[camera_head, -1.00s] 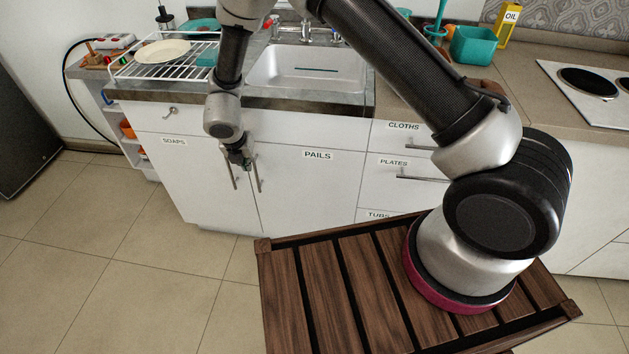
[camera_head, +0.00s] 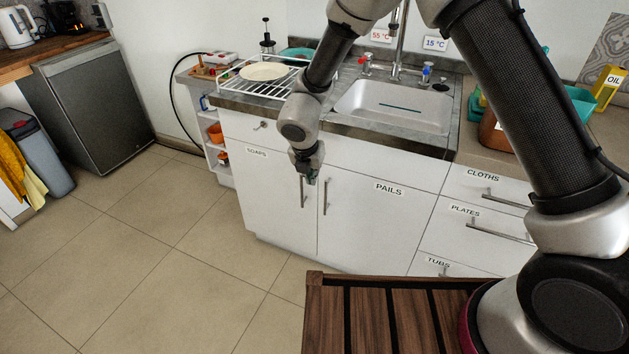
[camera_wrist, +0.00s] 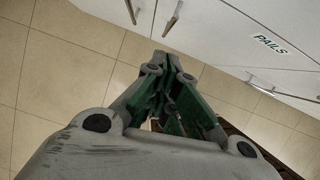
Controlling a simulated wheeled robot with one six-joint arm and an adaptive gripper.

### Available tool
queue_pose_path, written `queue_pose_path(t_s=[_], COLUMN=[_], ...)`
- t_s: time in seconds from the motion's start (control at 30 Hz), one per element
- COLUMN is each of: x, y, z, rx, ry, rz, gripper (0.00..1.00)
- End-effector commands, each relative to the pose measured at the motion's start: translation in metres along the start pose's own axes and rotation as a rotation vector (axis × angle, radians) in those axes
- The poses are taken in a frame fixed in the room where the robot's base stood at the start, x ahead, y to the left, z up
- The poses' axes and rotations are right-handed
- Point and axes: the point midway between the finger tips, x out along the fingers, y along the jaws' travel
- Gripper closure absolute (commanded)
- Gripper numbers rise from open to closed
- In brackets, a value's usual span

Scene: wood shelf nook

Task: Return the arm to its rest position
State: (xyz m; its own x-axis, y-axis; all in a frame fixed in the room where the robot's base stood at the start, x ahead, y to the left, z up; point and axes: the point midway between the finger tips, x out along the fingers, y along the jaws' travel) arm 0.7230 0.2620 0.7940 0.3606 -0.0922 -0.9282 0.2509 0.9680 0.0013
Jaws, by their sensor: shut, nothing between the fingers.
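My gripper (camera_head: 311,178) hangs at the end of my bent arm, pointing down in front of the white cabinet doors below the sink. In the head view it is small and sits close to the two upright door handles in the picture; I cannot tell the exact gap. In the wrist view my gripper (camera_wrist: 166,62) has its green-and-grey fingers drawn together at the tips, with nothing held between them. Floor tiles and the cabinet front lie beyond the fingertips.
The sink (camera_head: 395,105), a white dish rack (camera_head: 262,85) with a plate (camera_head: 264,71), and a copper-coloured container (camera_head: 493,130) are on the counter. A grey fridge (camera_head: 92,105) and a bin (camera_head: 42,150) stand at left. The tiled floor (camera_head: 150,260) between is clear.

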Motion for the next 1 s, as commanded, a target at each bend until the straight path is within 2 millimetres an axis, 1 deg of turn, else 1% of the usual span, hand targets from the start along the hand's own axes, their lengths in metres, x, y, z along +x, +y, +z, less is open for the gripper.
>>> queue_pose_path(t_s=[0.03,0.13,0.27,0.37,0.43,0.47,0.5,0.57,0.6,0.67,0.7,0.77,0.8,0.87,0.9,0.97,1.0], x=[-0.005,-0.011,-0.012,-0.012,-0.011,-0.01,-0.008,-0.006,-0.012,-0.029,-0.044,-0.07,-0.089,-0.12,-0.141,-0.168,-0.184], y=[0.0,0.0,0.0,0.005,0.018,0.023,0.027,0.03,0.032,0.033,0.031,0.02,0.009,-0.017,-0.039,-0.077,-0.105], z=[0.0,0.0,-0.001,0.0,0.004,0.005,0.003,-0.005,-0.009,-0.013,-0.015,-0.016,-0.017,-0.017,-0.018,-0.019,-0.019], rx=[0.0,-0.002,-0.013,-0.088,-0.236,-0.339,-0.499,-0.755,-0.929,-1.185,-1.355,-1.611,-1.785,-2.043,-2.212,-2.451,-2.595], ry=[0.0,0.0,0.001,-0.001,-0.028,-0.049,-0.079,-0.121,-0.157,-0.223,-0.271,-0.352,-0.408,-0.492,-0.545,-0.606,-0.634], rz=[0.0,0.0,-0.001,0.023,0.087,0.122,0.171,0.243,0.297,0.383,0.438,0.519,0.568,0.634,0.671,0.712,0.73], gripper=[1.0,1.0,1.0,1.0,1.0,1.0,1.0,1.0,1.0,1.0,1.0,1.0,1.0,1.0,1.0,1.0,1.0])
